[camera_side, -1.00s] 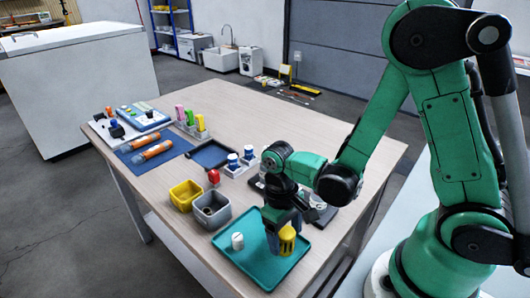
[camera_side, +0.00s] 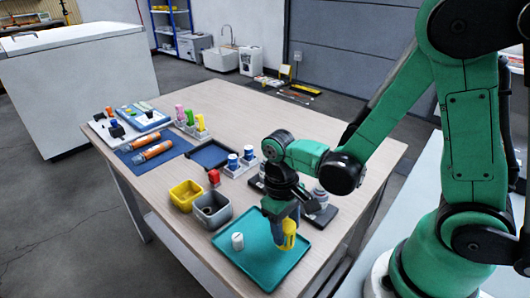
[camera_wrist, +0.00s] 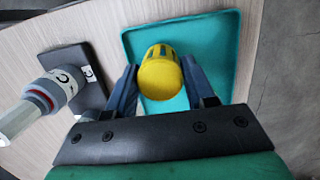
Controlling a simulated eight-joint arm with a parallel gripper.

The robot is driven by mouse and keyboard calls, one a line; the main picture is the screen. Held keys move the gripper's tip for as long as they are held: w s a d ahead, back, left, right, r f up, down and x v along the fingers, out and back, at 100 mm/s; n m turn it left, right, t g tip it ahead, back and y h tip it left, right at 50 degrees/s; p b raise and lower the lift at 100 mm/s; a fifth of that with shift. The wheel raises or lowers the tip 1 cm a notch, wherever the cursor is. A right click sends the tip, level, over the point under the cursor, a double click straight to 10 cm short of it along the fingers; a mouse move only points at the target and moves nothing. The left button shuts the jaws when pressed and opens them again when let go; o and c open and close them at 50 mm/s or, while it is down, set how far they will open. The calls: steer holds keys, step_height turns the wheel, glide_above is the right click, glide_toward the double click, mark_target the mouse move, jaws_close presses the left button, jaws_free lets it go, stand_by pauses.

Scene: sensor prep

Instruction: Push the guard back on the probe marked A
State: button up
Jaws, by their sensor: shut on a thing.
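My gripper (camera_side: 284,222) is shut on a yellow guard (camera_wrist: 160,75), a rounded cap with dark slots. It holds the guard over the teal tray (camera_side: 262,272); in the side view the yellow guard (camera_side: 289,234) is partly behind a finger. In the wrist view a probe (camera_wrist: 40,100) with a clear tip and a grey-and-red collar stands on a dark base (camera_wrist: 85,62); both carry a C label. In the side view a pale probe (camera_side: 320,196) stands behind my gripper. No mark A is readable.
A white cylindrical piece (camera_side: 237,241) stands on the tray's left part. Yellow (camera_side: 186,195) and grey (camera_side: 212,212) bins, a red item (camera_side: 214,177) and blue-capped bottles (camera_side: 232,162) stand to the left. The table's far right is clear.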

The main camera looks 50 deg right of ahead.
steer(key=shift+r, duration=1.55)
steer(key=w+d+r+m, duration=0.2)
steer(key=w+d+r, duration=0.1)
steer(key=w+d, duration=0.1)
steer(key=w+d+r+m, duration=0.2)
steer(key=w+d+r, duration=0.1)
steer(key=w, duration=0.3)
steer(key=w+d+r+m, duration=0.2)
steer(key=w+d+r, duration=0.1)
steer(key=w+d, duration=0.2)
steer(key=shift+w+d+y, duration=0.15)
steer(key=shift+y, duration=0.25)
steer(key=shift+f, duration=1.1)
steer(key=shift+f, duration=0.15)
steer(key=shift+f, duration=1)
steer(key=shift+f, duration=1.3)
steer(key=shift+c, duration=0.3)
